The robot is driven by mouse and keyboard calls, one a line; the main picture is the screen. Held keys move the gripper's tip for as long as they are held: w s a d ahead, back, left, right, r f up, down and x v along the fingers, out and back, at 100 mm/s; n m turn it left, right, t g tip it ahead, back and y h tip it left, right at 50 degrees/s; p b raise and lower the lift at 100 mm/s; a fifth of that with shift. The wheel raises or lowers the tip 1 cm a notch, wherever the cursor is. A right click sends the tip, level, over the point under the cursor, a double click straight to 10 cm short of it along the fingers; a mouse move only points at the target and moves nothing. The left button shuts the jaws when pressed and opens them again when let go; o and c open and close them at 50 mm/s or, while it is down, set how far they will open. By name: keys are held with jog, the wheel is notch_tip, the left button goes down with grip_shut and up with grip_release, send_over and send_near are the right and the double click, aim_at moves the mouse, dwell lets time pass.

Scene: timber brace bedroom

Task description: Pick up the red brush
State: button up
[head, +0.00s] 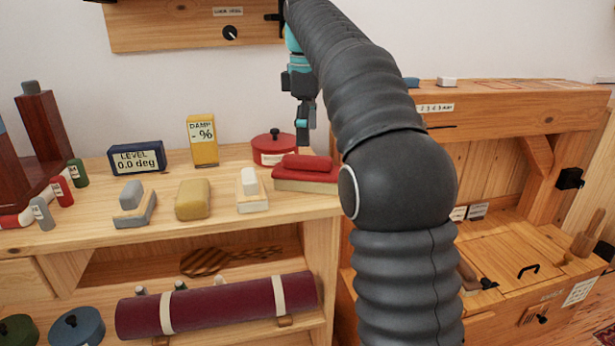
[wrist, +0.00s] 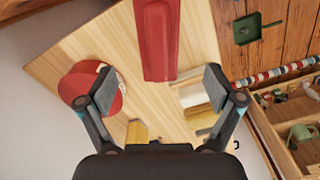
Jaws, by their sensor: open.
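The red brush (head: 306,178) lies on the wooden shelf top, with a raised red handle along its upper side. My arm hides part of its right side. In the wrist view the red brush (wrist: 158,45) extends down from the top edge, and its near end lies above the line between the fingertips. My gripper (wrist: 160,88) is open and empty, with its fingers spread wider than the brush. In the head view my gripper (head: 304,125) points down above the brush, apart from it.
A round red tin (head: 270,150) stands close beside the brush at the back left. A white brush (head: 251,190), a yellow block (head: 193,199) and a grey brush (head: 134,203) lie to the left. A yellow damp meter (head: 202,141) and a blue level (head: 136,158) stand behind.

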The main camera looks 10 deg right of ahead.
aim_at(307, 156)
notch_tip(307, 156, down, 10)
jog(key=b, duration=0.2)
jog(key=shift+w+f+b, duration=0.1)
jog(key=shift+f+b, duration=0.05)
jog(key=shift+b, duration=0.2)
jog(key=c, duration=1.5)
notch_tip(307, 156, up, 5)
jog(key=shift+f+p, duration=0.15)
jog(key=shift+p, duration=0.65)
jog(key=s+d+r+p, duration=0.1)
jog(key=s+d+r, duration=0.1)
jog(key=d+r, duration=0.4)
jog(key=d, duration=0.5)
jog(key=shift+s+d+r+p, duration=0.15)
jog(key=shift+s+d+p, duration=0.15)
jog(key=shift+p, duration=0.1)
